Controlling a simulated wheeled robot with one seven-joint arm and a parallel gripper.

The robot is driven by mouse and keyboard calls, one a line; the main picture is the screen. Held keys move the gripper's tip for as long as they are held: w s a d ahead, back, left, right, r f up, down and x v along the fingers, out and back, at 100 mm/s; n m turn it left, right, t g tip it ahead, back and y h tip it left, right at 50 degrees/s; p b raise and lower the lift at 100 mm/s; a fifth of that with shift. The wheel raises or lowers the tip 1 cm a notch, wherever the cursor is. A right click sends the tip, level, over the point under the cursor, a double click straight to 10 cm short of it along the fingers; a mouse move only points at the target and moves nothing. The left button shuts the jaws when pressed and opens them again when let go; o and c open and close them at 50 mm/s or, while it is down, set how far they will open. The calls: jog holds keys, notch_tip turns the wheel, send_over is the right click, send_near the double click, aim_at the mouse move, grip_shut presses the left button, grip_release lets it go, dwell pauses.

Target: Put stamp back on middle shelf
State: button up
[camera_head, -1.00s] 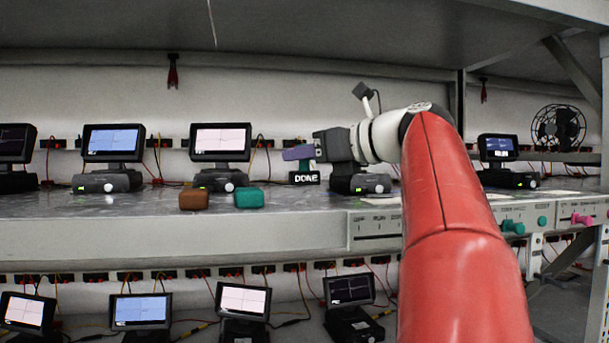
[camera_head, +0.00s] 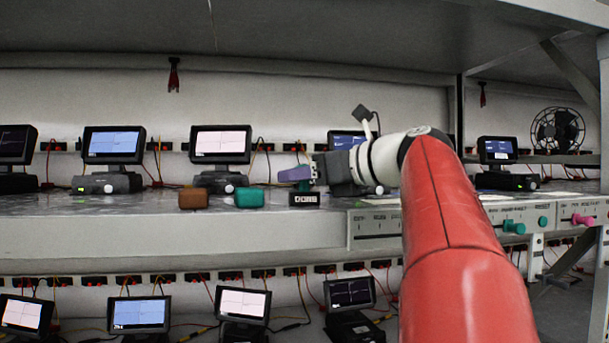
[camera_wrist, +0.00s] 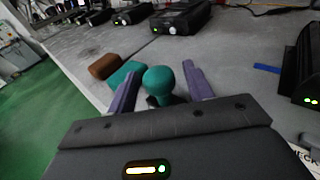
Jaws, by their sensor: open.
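The stamp has a dark base with pale lettering (camera_head: 304,199) and a round teal handle (camera_wrist: 159,84). It stands upright at the front of the middle shelf (camera_head: 150,230), to the right of the teal block. My gripper (camera_head: 296,175) is at the handle. In the wrist view its two purple fingers (camera_wrist: 161,90) are apart, one on each side of the handle, with visible gaps. The stamp's base is mostly hidden below the handle in that view.
A teal block (camera_head: 248,197) and a brown block (camera_head: 194,198) sit left of the stamp. Monitors on dark units, such as one with a pale screen (camera_head: 220,143), line the back. A drawer-like panel (camera_head: 375,225) with labels is at the shelf front, right.

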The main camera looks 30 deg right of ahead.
jog(key=shift+r, duration=0.3)
jog(key=p+v, duration=0.1)
jog(key=v, duration=1.1)
jog(key=shift+s+f, duration=0.1)
jog(key=shift+f, duration=0.05)
